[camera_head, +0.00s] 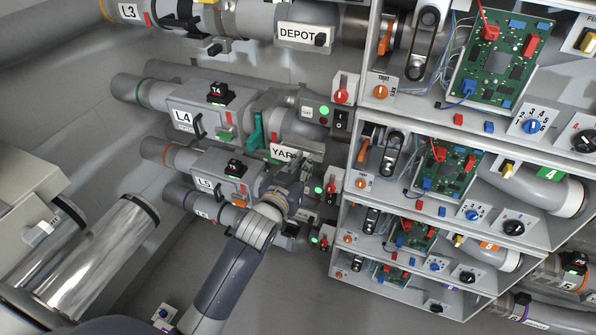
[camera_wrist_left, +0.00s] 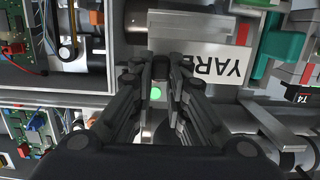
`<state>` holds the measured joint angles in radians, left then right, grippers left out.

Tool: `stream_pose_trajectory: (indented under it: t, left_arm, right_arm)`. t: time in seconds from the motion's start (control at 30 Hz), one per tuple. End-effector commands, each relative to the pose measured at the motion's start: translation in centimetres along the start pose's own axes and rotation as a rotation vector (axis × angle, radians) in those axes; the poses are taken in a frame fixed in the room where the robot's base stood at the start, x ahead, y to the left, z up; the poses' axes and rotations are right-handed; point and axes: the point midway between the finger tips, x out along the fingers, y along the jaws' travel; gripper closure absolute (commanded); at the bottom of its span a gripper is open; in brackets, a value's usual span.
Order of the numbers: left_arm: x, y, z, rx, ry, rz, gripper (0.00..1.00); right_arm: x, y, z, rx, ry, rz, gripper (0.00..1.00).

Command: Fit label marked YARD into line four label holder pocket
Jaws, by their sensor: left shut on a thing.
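The white label marked YARD (camera_head: 282,152) is at the right end of the line four unit (camera_head: 187,117), beside a teal lever. It also shows upside down in the left wrist view (camera_wrist_left: 218,65). My left gripper (camera_head: 290,172) reaches it from below and is shut on its edge; in the left wrist view its fingertips (camera_wrist_left: 168,68) overlap the label's edge. The line four label holder pocket is hidden behind the label and fingers, so I cannot tell whether the label is inside it or only in front. My right gripper is not in view.
The label marked DEPOT (camera_head: 302,35) sits on the line three unit above. The L5 unit (camera_head: 207,184) lies just below line four. A grey rack (camera_head: 352,140) with circuit boards and knobs stands close on the right. The teal lever (camera_head: 256,133) stands close to the label.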

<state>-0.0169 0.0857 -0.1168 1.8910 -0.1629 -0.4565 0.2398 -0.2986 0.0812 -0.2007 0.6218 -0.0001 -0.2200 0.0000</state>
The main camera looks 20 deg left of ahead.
Motion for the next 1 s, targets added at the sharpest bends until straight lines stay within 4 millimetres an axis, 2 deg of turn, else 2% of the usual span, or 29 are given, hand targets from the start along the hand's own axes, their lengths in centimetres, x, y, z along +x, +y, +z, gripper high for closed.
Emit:
stream_pose_trajectory:
  t: [0.77, 0.8, 1.0]
  left_arm:
    - [7.8, 0.0, -1.1, 0.001, 0.001, 0.0, 1.0]
    - [7.8, 0.0, -0.3, 0.0, -0.002, 0.0, 1.0]
    - [7.9, 0.0, 1.1, 0.0, -0.001, 0.0, 1.0]
  right_arm:
    - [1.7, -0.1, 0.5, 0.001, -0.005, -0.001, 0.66]
    - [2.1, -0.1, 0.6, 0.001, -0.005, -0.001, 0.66]
    - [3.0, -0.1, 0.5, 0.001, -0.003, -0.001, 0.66]
